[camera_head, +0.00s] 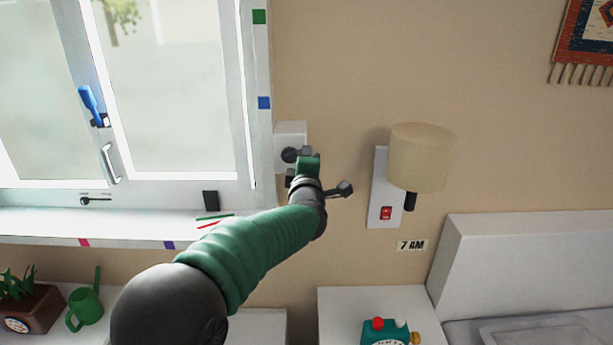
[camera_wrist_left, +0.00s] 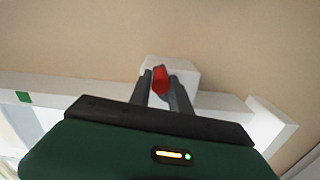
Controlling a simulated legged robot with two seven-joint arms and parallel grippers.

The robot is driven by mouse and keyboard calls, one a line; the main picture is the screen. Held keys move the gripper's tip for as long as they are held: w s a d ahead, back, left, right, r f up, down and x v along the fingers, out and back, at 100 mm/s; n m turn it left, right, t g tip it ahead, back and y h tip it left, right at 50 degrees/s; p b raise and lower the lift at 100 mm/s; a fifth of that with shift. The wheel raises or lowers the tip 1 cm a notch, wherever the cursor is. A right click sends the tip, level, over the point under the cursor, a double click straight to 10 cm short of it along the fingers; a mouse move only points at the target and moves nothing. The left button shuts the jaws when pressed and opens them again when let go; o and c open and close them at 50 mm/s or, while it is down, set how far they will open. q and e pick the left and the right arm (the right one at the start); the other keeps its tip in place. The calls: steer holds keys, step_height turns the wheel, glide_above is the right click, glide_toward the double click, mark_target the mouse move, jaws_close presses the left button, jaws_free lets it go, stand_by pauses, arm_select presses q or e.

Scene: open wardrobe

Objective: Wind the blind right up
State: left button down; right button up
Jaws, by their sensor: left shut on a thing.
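A white winder box (camera_head: 291,131) is fixed to the wall just right of the window frame; it also shows in the left wrist view (camera_wrist_left: 183,68). My left gripper (camera_head: 296,160) is at this box. In the left wrist view its two fingers (camera_wrist_left: 160,88) are closed on the sides of a red knob (camera_wrist_left: 160,78) in front of the box. The gripper hides the knob in the head view. No blind fabric can be made out over the window panes (camera_head: 170,90). My right gripper is in neither view.
A wall lamp (camera_head: 422,158) with a red switch (camera_head: 386,213) is to the right of my arm. The window has a blue handle (camera_head: 90,103) and a metal pull (camera_head: 109,164). Below are a green watering can (camera_head: 85,306) and a teal clock (camera_head: 388,333).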

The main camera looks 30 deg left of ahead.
arm_select(q)
steer(key=n+b, duration=0.1)
steer(key=r+n+b, duration=0.1)
steer(key=a+n+b, duration=0.1)
steer(key=shift+s+r+n, duration=0.15)
steer(key=shift+s+n, duration=0.1)
steer(key=shift+n, duration=0.15)
steer(key=shift+s+a+r+n+b, duration=0.3)
steer(key=shift+a+n+b, duration=0.15)
steer(key=shift+n+b, duration=0.8)
steer(key=shift+s+a+r+n+b, duration=0.25)
steer(key=shift+a+n+b, duration=0.35)
steer(key=shift+n, duration=1.1)
steer(key=shift+s+a+r+n+b, duration=0.25)
steer(key=shift+s+a+n+b, duration=0.1)
steer(key=shift+n+b, duration=0.95)
steer(key=shift+n, duration=0.25)
steer(key=c, duration=1.5)
jaws_free()
steer(key=shift+a, duration=0.1)
steer(key=o, duration=0.3)
steer(key=shift+w+a+f, duration=0.1)
steer(key=shift+f, duration=0.05)
steer(key=shift+f, duration=0.1)
